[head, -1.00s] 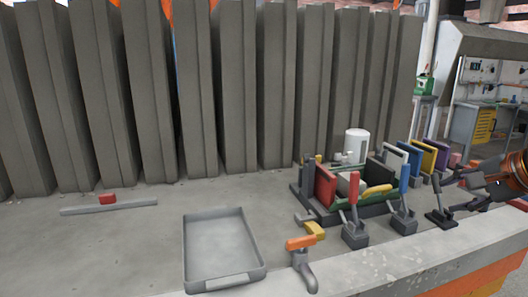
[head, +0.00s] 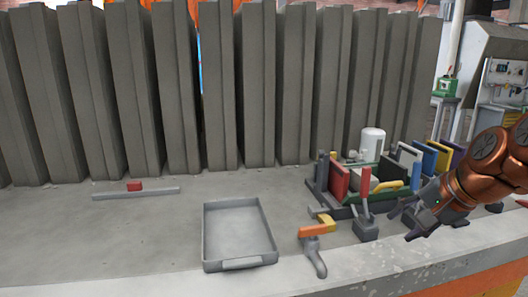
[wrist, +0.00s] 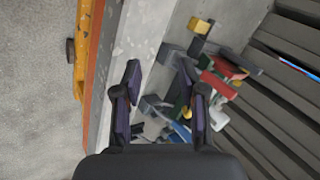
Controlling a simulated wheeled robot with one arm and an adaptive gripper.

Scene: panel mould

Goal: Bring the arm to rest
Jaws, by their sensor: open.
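My gripper (head: 408,218) is at the right side of the head view, at the end of my orange arm, above the front edge of the work surface. Its two fingers are apart with nothing between them. In the wrist view the open fingers (wrist: 160,98) point over the pale ledge, with the panel mould parts (wrist: 195,100) beyond and partly hidden behind the right finger.
A grey tray (head: 207,235) lies empty at the front middle. A red block (head: 134,186) rests by a grey bar (head: 150,194) at left. Tall concrete panels (head: 258,90) line the back. The left floor is clear.

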